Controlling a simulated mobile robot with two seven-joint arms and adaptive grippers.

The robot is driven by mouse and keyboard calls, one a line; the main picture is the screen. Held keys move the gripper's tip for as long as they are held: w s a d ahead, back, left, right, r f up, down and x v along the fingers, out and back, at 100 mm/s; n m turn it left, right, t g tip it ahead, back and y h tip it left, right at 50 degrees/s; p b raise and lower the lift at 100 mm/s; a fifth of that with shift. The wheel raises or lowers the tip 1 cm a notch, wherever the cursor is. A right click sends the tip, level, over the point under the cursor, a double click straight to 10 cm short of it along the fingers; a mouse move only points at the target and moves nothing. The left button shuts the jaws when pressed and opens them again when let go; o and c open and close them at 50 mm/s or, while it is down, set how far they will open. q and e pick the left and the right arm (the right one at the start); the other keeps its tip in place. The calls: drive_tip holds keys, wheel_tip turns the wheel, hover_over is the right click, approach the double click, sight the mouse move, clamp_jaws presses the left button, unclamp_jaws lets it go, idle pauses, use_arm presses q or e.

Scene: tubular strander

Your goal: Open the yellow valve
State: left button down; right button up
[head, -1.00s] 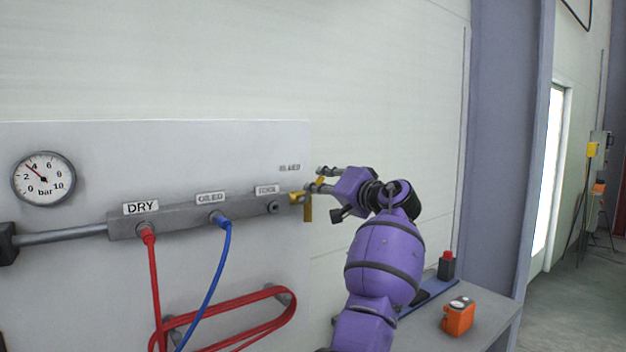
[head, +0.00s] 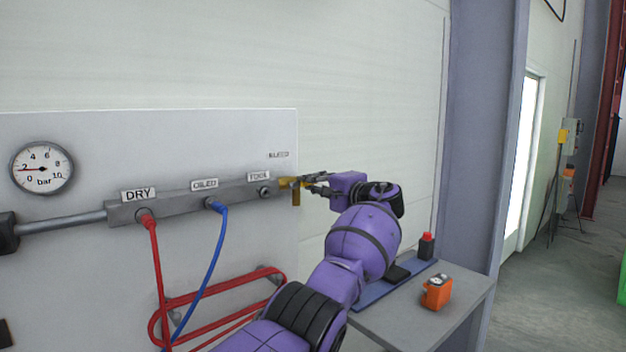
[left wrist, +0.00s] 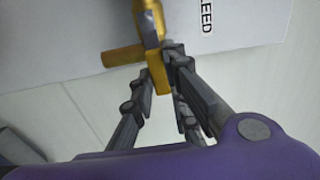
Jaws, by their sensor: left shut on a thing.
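The yellow valve (head: 296,194) sits at the right end of the grey manifold bar, beside the BLEED label. Its stub points down in the head view. In the left wrist view the yellow valve body (left wrist: 149,25) is at the top, with a side stub to its left and a yellow handle (left wrist: 159,76) reaching toward my fingers. My left gripper (head: 306,183) is at the valve from the right. In the left wrist view its fingertips (left wrist: 160,68) are shut on the handle. The fingers partly hide the valve in the head view. My right gripper is not in view.
A pressure gauge (head: 42,168) reads about 2 bar. Red (head: 155,270) and blue (head: 214,255) hoses hang from the manifold bar (head: 175,203). A grey table (head: 445,322) at right carries an orange device (head: 436,291) and a red-capped dark bottle (head: 427,246).

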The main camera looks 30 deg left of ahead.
use_arm(q)
drive_tip(key=shift+f+m, duration=0.2)
drive_tip(key=shift+m, duration=0.1)
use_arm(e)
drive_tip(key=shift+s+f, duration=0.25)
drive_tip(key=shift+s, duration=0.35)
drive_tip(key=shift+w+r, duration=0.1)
use_arm(q)
drive_tip(key=c, duration=1.7)
unclamp_jaws()
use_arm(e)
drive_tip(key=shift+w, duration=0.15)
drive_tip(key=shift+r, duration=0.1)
use_arm(q)
drive_tip(key=v, duration=1.2)
